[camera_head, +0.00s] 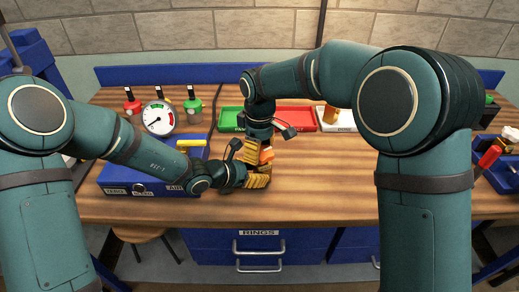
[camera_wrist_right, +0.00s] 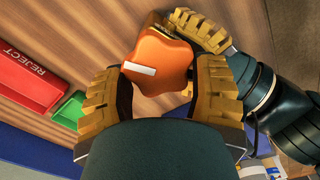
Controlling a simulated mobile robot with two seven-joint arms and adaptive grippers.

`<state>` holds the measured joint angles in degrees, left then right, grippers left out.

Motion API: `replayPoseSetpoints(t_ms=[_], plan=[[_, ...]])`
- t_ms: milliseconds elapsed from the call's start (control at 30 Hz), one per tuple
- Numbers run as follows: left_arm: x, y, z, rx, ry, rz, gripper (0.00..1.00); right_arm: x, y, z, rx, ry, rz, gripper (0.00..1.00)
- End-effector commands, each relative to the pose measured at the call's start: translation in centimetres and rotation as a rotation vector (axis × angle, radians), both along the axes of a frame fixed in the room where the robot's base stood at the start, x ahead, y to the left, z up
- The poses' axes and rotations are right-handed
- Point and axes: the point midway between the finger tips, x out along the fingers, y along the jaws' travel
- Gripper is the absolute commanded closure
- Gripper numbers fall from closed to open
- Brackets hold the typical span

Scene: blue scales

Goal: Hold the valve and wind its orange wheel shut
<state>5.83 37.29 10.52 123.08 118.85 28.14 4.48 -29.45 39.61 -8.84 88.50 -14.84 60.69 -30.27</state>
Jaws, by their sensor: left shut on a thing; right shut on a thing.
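The valve's orange wheel (camera_wrist_right: 160,62) is a lobed knob with a white mark across its top. In the right wrist view it sits between the two ribbed yellow fingers of my right gripper (camera_wrist_right: 160,88), which is shut on it. In the head view the wheel (camera_head: 266,155) shows as a small orange patch. My right gripper (camera_head: 258,148) reaches down on it from above. My left gripper (camera_head: 258,180) comes in from the left, just below, and is shut on the valve. The valve's body is mostly hidden by the fingers. The grippers are close together above the wooden bench.
Green (camera_head: 231,120), red (camera_head: 296,119) and white (camera_head: 335,120) trays line the bench behind. A blue fixture (camera_head: 130,181) lies under my left arm. The bench (camera_head: 325,180) right of the grippers is clear.

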Motion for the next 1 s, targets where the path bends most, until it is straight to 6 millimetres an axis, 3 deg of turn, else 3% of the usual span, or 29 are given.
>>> replayPoseSetpoints(t_ms=[300, 800, 833, 900, 1000], plan=[[0.27, 0.16, 0.09, -0.001, -0.003, 0.006, 0.69, -0.22, 0.03, -0.23, -0.003, 0.01, -0.109, 0.75], [0.31, 0.16, 0.14, -0.002, -0.004, 0.007, 0.69, -0.26, 0.01, -0.3, -0.004, 0.011, -0.128, 0.75], [0.31, 0.16, 0.14, -0.002, -0.004, 0.007, 0.69, -0.26, 0.01, -0.3, -0.004, 0.011, -0.128, 0.33], [0.29, 0.16, 0.14, -0.002, -0.004, 0.007, 0.71, -0.23, 0.0, -0.28, -0.003, 0.01, -0.128, 0.08], [0.23, 0.11, 0.13, -0.001, -0.004, 0.004, 0.71, -0.17, -0.01, -0.21, -0.002, 0.008, -0.128, 0.05]])
